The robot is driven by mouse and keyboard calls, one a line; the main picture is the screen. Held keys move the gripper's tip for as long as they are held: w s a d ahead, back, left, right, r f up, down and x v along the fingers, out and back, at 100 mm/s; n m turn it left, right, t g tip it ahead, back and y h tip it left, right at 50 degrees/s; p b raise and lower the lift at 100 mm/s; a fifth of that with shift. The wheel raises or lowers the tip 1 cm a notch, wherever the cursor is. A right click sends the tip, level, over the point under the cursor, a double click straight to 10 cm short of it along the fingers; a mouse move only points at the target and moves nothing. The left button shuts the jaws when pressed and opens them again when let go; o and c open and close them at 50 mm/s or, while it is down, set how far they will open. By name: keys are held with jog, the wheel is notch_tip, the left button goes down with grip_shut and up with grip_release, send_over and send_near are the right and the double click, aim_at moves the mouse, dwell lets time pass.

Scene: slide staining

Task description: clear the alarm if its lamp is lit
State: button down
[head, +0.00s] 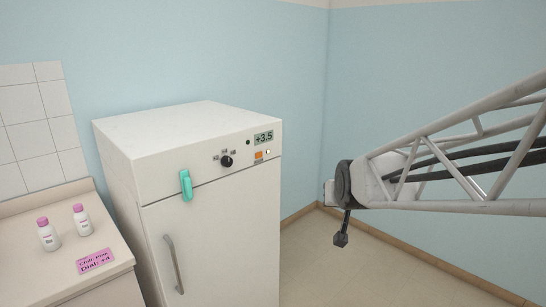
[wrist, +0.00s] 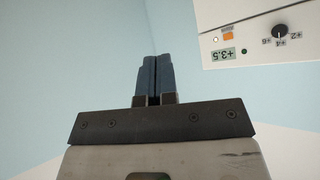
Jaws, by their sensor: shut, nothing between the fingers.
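The white fridge (head: 210,240) has a control strip along its top front. The strip carries a green display (head: 264,138) reading +3.5, a small dark round spot (head: 248,142), an orange square (head: 258,155) and a small white square (head: 268,152). The round spot looks dark, not glowing; I cannot tell for sure which part is the alarm lamp. The wrist view shows the strip upside down, with the display (wrist: 223,55), dark spot (wrist: 244,51) and orange square (wrist: 228,36). My gripper (head: 341,240) is shut and empty, right of the fridge, apart from it; its fingers (wrist: 154,62) show together.
A black dial (head: 226,161) sits left of the display. A teal latch (head: 186,185) and grey handle (head: 173,262) are on the fridge's left front. Two pink-capped bottles (head: 48,234) (head: 81,219) and a pink note (head: 97,262) reading "Dial: +4" are on the counter (head: 25,285).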

aim_at(259, 155)
jog(key=w+a+t+y, duration=0.1)
jog(key=w+a+t, duration=0.2)
jog(key=w, duration=0.7)
jog(key=w+a+t, duration=0.3)
jog(key=w, duration=0.7)
jog(key=w+a+f+t, duration=0.2)
jog(key=w+a+t, duration=0.1)
jog(key=w, duration=0.2)
jog(key=w+a+f+m+t+y, duration=0.1)
jog(key=w+a+f+t, duration=0.2)
jog(key=w, duration=0.3)
jog(key=shift+w+a+f+t, duration=0.15)
jog(key=shift+a+f+t, duration=0.1)
jog(key=shift+a+t, duration=0.55)
jog(key=shift+w+a, duration=0.1)
jog(key=shift+w+a, duration=3)
jog(key=shift+a, duration=0.05)
jog(key=shift+w+a, duration=0.5)
jog(key=shift+w, duration=0.05)
jog(key=shift+s+d, duration=0.5)
jog(key=shift+s, duration=0.05)
